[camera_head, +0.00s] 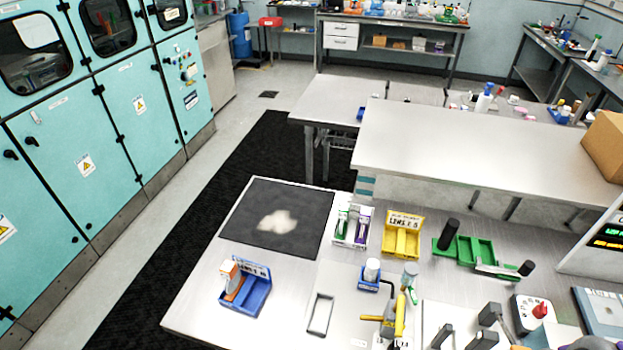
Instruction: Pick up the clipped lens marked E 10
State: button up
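A blue tray (258,299) stands near the left front of the metal bench, with a white label (252,268) on its back that seems to read LENS E 10. An orange and white piece (232,282) stands upright in its left part; I cannot tell whether this is the clipped lens. A yellow tray (401,242) further back carries a similar label, seemingly LENS E with a smaller number. No lens marking is readable on any single piece. My gripper is not in view.
A dark mat (305,208) with a pale patch lies behind the blue tray. A white rack (343,238), green tray (467,251), small blue holder (369,285), yellow tool (399,318) and red-knobbed box (534,313) occupy the bench. A raised shelf (470,145) stands behind. Bare metal surrounds the blue tray.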

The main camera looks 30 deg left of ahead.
aim_at(228, 271)
jog(key=j+u, duration=0.15)
jog(key=u, duration=1.9)
jog(key=j+z, duration=0.45)
jog(key=j, duration=0.25)
jog(key=j+z, duration=0.45)
jog(key=j, duration=0.35)
